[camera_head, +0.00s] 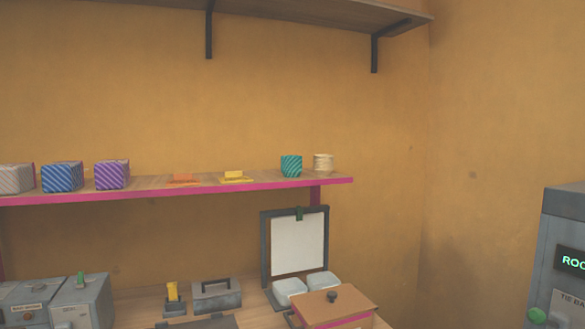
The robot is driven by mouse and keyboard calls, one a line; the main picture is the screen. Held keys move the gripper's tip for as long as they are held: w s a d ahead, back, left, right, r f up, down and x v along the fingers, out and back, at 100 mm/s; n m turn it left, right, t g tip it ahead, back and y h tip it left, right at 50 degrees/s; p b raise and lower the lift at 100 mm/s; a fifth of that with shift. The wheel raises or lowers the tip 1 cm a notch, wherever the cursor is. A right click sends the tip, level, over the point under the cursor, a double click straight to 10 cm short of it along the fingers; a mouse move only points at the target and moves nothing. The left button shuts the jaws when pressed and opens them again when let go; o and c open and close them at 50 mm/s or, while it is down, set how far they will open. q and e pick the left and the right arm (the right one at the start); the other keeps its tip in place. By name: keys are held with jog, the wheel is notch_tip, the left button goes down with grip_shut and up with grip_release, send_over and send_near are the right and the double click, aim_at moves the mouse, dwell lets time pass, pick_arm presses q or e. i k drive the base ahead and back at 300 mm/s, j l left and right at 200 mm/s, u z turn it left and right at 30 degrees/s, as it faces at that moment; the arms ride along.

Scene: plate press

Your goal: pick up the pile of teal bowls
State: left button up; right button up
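A small teal object with slanted stripes (291,166) stands upright on the pink-edged shelf (200,189), near its right end. It is the only teal thing that looks like a pile, but it is too small to tell single bowls apart. A cream stack (323,163) stands just to its right, with a small gap between them. Neither of my grippers shows in the head view, and nothing touches the teal pile.
Purple (112,175) and blue (62,177) striped blocks and flat orange (183,178) and yellow (233,176) items share the shelf. Below are a framed white board (298,243), white bowls (290,287), a knobbed box (333,306) and grey machines (80,302). A grey cabinet (560,250) stands right.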

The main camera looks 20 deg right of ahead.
aim_at(291, 166)
jog(key=i+l+z, duration=0.15)
jog(key=i+l, duration=0.25)
jog(key=i+l+z, duration=0.2)
jog(key=i+l, duration=0.2)
jog(key=i+l+z, duration=0.15)
jog(key=i, duration=0.45)
jog(key=l, duration=0.1)
